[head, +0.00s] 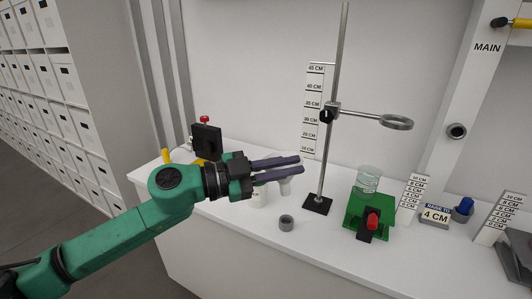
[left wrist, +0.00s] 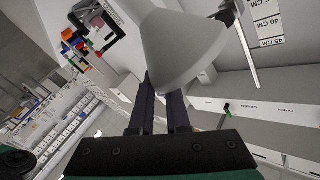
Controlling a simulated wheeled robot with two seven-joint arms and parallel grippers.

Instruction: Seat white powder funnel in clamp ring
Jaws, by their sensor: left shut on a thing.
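My left gripper (head: 298,165) is shut on the white powder funnel (head: 286,187), above the white bench to the left of the stand. The fingers hide part of the funnel in the head view. In the left wrist view the funnel (left wrist: 185,45) is large, beyond the finger ends (left wrist: 165,95), with its wide cone toward the camera. The clamp ring (head: 397,123) sticks out to the right from the stand's rod (head: 332,140), higher than the gripper and empty. My right gripper is not in view.
The stand's black base (head: 317,205) is on the bench. A small grey cup (head: 286,223) stands in front, and a white container (head: 259,197) is partly hidden below the gripper. A green device (head: 360,215) with a glass beaker (head: 368,178) is right of the stand. A height scale (head: 314,110) stands behind.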

